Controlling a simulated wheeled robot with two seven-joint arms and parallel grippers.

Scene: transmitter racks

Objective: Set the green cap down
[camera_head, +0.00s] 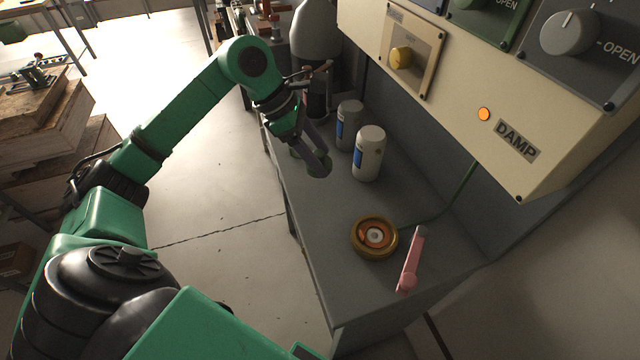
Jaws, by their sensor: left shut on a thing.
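My left gripper (312,160) reaches in from the left and points down over the left edge of the grey bench top (310,215). It is shut on the green cap (297,153), which shows only as a small dark green piece beside and behind the fingers. Most of the cap is hidden by the fingers. I cannot tell whether the cap touches the bench or hangs just above it. My right gripper is not in view.
Two white canisters (368,155) (348,125) with blue labels stand right of the gripper. A yellow-orange ring (374,238) and a pink handle (411,260) are nearer. A cream panel (440,85) with knobs overhangs the bench's right side. The bench between gripper and ring is clear.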

